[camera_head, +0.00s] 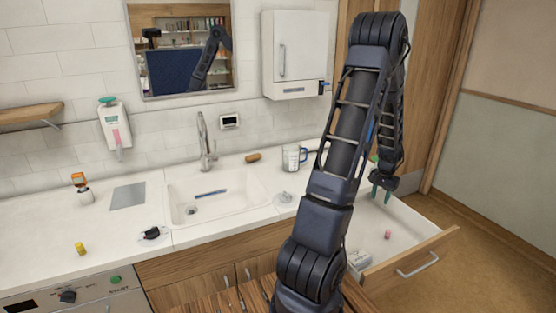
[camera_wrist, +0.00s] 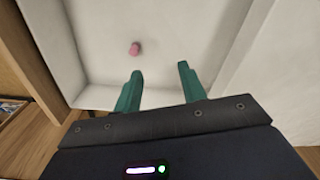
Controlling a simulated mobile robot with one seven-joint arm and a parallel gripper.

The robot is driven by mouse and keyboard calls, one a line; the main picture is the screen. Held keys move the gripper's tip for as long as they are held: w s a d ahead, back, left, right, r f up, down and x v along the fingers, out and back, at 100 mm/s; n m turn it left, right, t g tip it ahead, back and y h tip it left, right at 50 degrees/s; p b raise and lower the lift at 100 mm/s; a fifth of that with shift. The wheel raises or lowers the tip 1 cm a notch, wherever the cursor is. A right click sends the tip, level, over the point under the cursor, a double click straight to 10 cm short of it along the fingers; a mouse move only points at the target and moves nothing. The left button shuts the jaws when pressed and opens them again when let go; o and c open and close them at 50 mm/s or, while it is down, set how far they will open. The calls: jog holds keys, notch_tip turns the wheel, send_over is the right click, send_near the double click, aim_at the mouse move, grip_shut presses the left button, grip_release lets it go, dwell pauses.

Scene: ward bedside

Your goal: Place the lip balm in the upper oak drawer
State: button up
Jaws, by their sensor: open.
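The upper oak drawer (camera_head: 428,254) is pulled open at the right of the counter in the head view, with a white inside. A small pink cylinder (camera_head: 388,234), which looks like the lip balm, lies on the drawer floor. It also shows in the wrist view (camera_wrist: 135,48), ahead of the fingers and to the left. My gripper (camera_head: 381,194) is above the drawer, pointing down, with its green fingers apart. In the wrist view my gripper (camera_wrist: 158,88) is empty between the fingertips and apart from the pink cylinder.

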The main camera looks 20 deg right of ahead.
jog(key=w+a+r+n+t, duration=0.1)
jog(key=w+a+r+n, duration=0.2)
jog(key=w+a+r, duration=0.6)
jog(key=w+a+r+n+t, duration=0.15)
jog(key=a+r+n, duration=0.25)
jog(key=a+r, duration=1.1)
jog(key=s+a+r+n, duration=0.2)
jog(key=s+a, duration=0.2)
jog(key=a, duration=0.5)
jog(key=s+a+r+n+t, duration=0.1)
jog(key=s+a, duration=0.3)
jog(key=a, duration=0.4)
jog(key=s+a+r+n+t, duration=0.1)
jog(key=s+a+n, duration=0.3)
jog(key=a, duration=0.5)
jog(key=shift+s+a+r, duration=0.35)
jog(key=shift+r, duration=0.55)
